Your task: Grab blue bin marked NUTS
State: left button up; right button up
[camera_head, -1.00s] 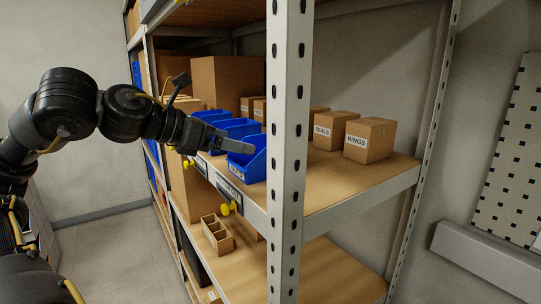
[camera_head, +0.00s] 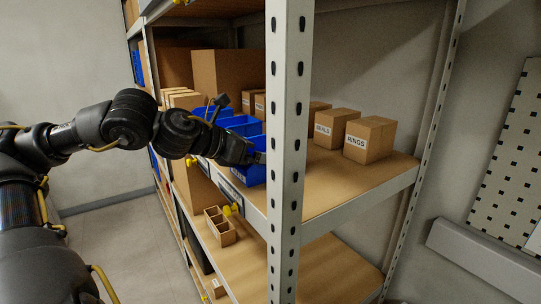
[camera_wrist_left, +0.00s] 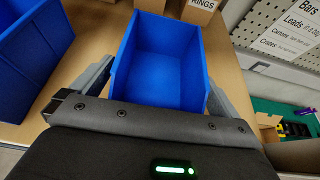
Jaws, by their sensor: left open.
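Blue open-topped bins stand in a row on the upper shelf. The nearest blue bin (camera_head: 250,176) sits beside the shelf's front post, partly covered by my left gripper (camera_head: 256,158). No NUTS label is readable on it now. In the left wrist view this empty blue bin (camera_wrist_left: 160,62) lies straight ahead. My left gripper (camera_wrist_left: 160,82) is open, with one finger on each side of the bin. I cannot tell whether the fingers touch its walls. My right gripper is not in view.
A second blue bin (camera_wrist_left: 28,52) stands close to the left finger. The metal post (camera_head: 288,150) rises just right of the gripper. Cardboard boxes marked SEALS (camera_head: 335,126) and RINGS (camera_head: 369,139) stand farther right. A divided cardboard tray (camera_head: 220,226) is on the shelf below.

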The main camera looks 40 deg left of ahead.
pick_arm(q)
jog(key=shift+w+d+f, duration=0.15)
jog(key=shift+w+f, duration=0.05)
jog(key=shift+w, duration=0.2)
jog(key=c, duration=0.9)
jog(key=shift+r, duration=0.1)
jog(key=shift+r, duration=0.35)
notch_tip(320, 180, up, 9)
jog(key=b, duration=0.2)
jog(key=shift+b, duration=0.3)
